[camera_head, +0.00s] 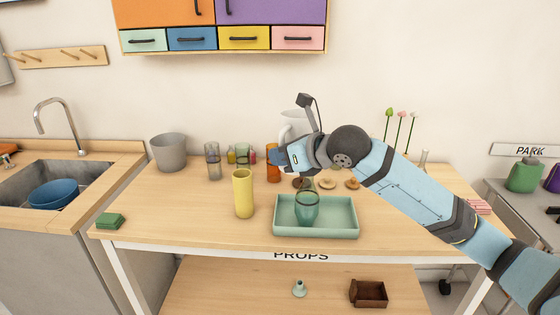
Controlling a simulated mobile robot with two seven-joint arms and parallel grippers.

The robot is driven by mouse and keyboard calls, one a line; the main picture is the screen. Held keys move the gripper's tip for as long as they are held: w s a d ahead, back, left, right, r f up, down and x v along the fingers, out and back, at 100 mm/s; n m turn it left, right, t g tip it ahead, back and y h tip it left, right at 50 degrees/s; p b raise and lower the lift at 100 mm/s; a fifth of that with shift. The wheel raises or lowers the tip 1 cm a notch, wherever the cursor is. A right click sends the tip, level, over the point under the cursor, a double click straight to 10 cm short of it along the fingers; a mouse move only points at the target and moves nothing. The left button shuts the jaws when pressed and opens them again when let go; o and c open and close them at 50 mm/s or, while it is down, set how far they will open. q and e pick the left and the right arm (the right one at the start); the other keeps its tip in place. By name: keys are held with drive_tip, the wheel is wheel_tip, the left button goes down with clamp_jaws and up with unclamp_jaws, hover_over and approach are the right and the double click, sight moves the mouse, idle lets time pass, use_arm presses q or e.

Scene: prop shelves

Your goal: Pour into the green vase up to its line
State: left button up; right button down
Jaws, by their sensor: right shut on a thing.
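The green vase (307,210), a translucent footed vessel, stands upright in a pale green tray (348,234) on the table. I cannot make out its line or its liquid level. My right gripper (277,157) reaches in from the right, behind and above the vase. It is shut at an orange glass (272,175); its fingers cover the glass's middle. The glass looks upright, and I cannot tell if its base touches the table. A white pitcher (293,117) stands behind the gripper, its lower part hidden. My left gripper is not in view.
A yellow cylinder (243,193) stands left of the tray. A clear glass (213,162), a green glass (243,155) and a grey bucket (168,152) stand behind. A green block (110,221) lies front left. The left front tabletop is mostly clear.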

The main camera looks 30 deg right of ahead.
sight(288, 125)
drive_tip(key=shift+m+g+y, duration=0.5)
drive_tip(key=shift+m, duration=0.4)
drive_tip(key=shift+w+d+r+p, duration=0.5)
drive_tip(key=shift+d+r, duration=0.1)
drive_tip(key=shift+r, duration=0.2)
drive_tip(key=shift+w+d+r+p, duration=0.35)
drive_tip(key=shift+d+r+p, duration=0.2)
drive_tip(key=shift+r, duration=0.2)
drive_tip(key=shift+s+a+r+m+g+y+p, duration=0.1)
drive_tip(key=shift+r+m+g+y+p, duration=0.3)
drive_tip(key=shift+r+m+p, duration=0.6)
drive_tip(key=shift+f, duration=0.2)
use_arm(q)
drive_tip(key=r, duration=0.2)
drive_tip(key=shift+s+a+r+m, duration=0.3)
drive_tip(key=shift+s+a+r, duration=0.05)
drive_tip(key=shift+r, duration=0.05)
use_arm(e)
drive_tip(key=shift+f, duration=0.1)
use_arm(q)
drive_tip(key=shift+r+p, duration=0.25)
drive_tip(key=shift+p, duration=0.1)
use_arm(e)
drive_tip(key=shift+r+y, duration=0.2)
drive_tip(key=shift+y, duration=0.1)
drive_tip(key=shift+r+m, duration=0.2)
drive_tip(key=shift+m, duration=0.1)
